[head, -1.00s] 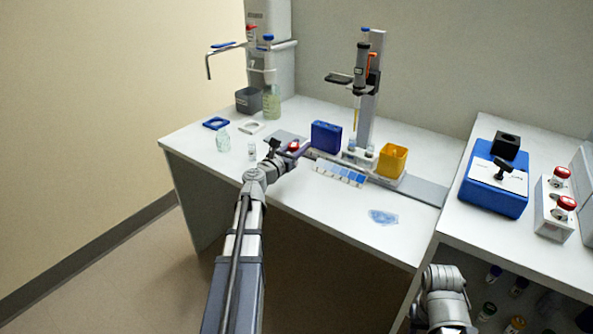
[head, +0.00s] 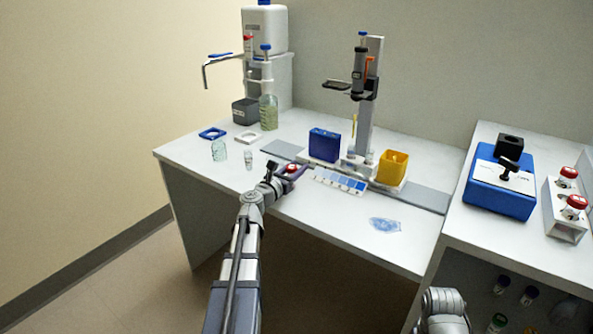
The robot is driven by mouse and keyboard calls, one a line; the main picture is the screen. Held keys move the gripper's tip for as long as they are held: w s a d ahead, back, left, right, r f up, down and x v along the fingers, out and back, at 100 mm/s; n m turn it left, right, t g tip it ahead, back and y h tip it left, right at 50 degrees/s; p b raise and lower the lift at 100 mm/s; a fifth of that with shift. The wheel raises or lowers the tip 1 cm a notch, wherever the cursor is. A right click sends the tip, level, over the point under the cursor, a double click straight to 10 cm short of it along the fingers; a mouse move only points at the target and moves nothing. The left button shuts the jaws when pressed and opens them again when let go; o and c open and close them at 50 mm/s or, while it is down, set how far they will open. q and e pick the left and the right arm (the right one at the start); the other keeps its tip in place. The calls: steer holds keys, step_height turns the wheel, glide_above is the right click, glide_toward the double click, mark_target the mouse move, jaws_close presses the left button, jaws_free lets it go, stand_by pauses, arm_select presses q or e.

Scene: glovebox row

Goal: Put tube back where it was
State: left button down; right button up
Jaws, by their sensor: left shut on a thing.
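My left gripper (head: 288,173) is over the front part of the left bench, short of the blue box. It is shut on a tube with a red cap (head: 292,168). Only the cap shows clearly; the gripper hides most of the tube's body. My right gripper is not in view; only a part of my right arm shows at the bottom.
Near the held tube are a strip of blue colour patches (head: 340,180), a blue box (head: 324,145) and a yellow bin (head: 393,167). A small vial (head: 249,161) stands to its left.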

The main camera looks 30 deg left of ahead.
arm_select(q)
steer(key=shift+f, duration=0.25)
steer(key=c, duration=0.7)
jaws_free()
steer(key=shift+c, duration=0.2)
steer(key=shift+r, duration=0.1)
steer(key=shift+s+r, duration=0.1)
steer(key=shift+r, duration=0.15)
steer(key=shift+o, duration=0.3)
steer(key=s, duration=1.1)
steer(key=shift+s+a+f, duration=0.1)
steer(key=shift+s+a, duration=0.1)
steer(key=shift+s, duration=0.2)
